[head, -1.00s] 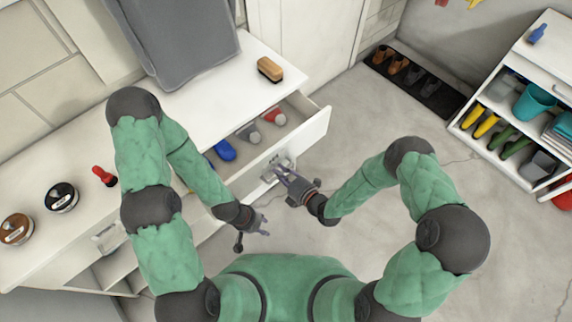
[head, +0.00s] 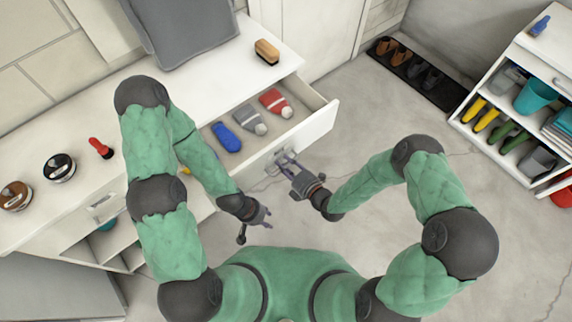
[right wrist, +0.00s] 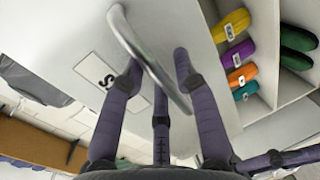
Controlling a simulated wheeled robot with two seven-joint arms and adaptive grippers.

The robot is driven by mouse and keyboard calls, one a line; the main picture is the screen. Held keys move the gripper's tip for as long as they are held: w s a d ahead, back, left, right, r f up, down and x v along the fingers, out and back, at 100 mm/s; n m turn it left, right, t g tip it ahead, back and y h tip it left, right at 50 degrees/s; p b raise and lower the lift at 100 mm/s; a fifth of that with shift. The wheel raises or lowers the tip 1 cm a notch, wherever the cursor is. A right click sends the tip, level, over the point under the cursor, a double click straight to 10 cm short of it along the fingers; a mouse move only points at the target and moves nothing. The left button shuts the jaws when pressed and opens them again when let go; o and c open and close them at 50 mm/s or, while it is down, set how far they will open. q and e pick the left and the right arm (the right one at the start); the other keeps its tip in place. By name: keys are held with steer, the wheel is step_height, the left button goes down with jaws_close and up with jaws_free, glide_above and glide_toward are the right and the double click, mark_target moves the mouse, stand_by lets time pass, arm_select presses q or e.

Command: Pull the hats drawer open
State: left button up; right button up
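The hats drawer (head: 313,136) stands well out from the white cabinet. Inside lie a blue hat (head: 227,137), a grey hat (head: 249,119) and a red hat (head: 276,103). My right gripper (head: 285,160) is at the drawer's front. In the right wrist view the metal handle bar (right wrist: 148,55) passes between its purple fingers, which close around it. A label (right wrist: 103,77) showing an "S" is beside the handle; the rest of the label is out of view or hidden. My left gripper (head: 262,215) is empty, with its fingers spread, below the cabinet front and apart from the drawer.
A brush (head: 267,52), a grey bag (head: 185,30), a red-handled item (head: 100,148) and two round tins (head: 59,168) are on the cabinet top. A shoe mat (head: 415,76) and a white shelf unit (head: 510,60) stand right. The floor between is clear.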

stand_by(0.3)
steer(key=v, duration=1.2)
stand_by(0.5)
steer(key=d+f+m+g+h+p, duration=0.1)
steer(key=d+f+m+g+h, duration=0.5)
steer(key=m, duration=0.8)
steer(key=s+f+m+g+p, duration=0.1)
steer(key=s+m+g, duration=0.4)
steer(key=m, duration=1)
steer(key=s+f, duration=0.1)
steer(key=s, duration=0.2)
steer(key=shift+s+a+f+h, duration=0.3)
steer(key=shift+a+f, duration=0.05)
steer(key=shift+a, duration=0.05)
